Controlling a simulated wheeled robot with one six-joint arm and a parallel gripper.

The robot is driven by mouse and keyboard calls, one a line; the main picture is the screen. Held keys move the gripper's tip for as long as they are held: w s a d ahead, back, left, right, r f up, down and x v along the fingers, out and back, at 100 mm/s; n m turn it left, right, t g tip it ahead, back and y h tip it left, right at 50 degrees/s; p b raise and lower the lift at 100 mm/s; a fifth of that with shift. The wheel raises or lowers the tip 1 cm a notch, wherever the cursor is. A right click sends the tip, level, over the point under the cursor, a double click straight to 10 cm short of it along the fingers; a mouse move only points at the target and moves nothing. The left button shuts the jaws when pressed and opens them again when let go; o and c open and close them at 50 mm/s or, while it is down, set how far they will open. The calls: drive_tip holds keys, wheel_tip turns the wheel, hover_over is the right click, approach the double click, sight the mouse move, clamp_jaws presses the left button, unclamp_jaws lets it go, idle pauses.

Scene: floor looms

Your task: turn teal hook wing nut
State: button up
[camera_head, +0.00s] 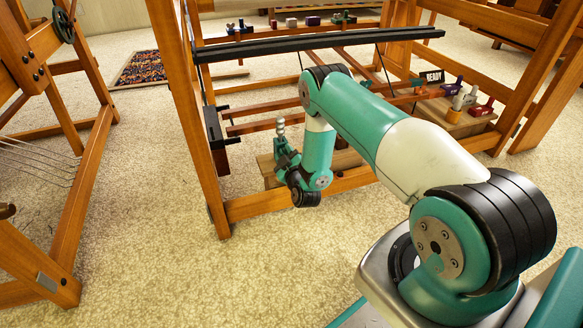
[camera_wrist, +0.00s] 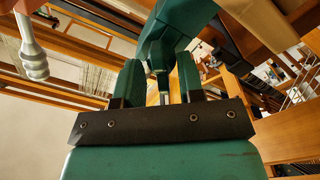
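My gripper (camera_head: 285,150) is low by the front of the middle loom, above a small wooden block (camera_head: 265,168). In the wrist view, the two teal fingers of my gripper (camera_wrist: 160,85) stand apart. A teal shape (camera_wrist: 165,35) with a thin metal shaft shows beyond and between them; I cannot tell whether it is the teal hook wing nut or whether the fingers touch it. A pale ribbed silver spindle (camera_head: 281,125) rises beside my gripper; a similar silver piece (camera_wrist: 34,55) shows at the upper left of the wrist view.
Loom posts (camera_head: 190,120) and a black bar (camera_head: 310,43) surround my arm. Another loom (camera_head: 75,190) stands left. Carpet (camera_head: 150,200) between them is clear.

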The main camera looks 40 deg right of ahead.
drive_tip(key=p+v, duration=1.7)
drive_tip(key=shift+s+a+p, duration=0.15)
drive_tip(key=shift+s+p, duration=0.05)
drive_tip(key=shift+p, duration=0.1)
drive_tip(key=shift+f, duration=0.1)
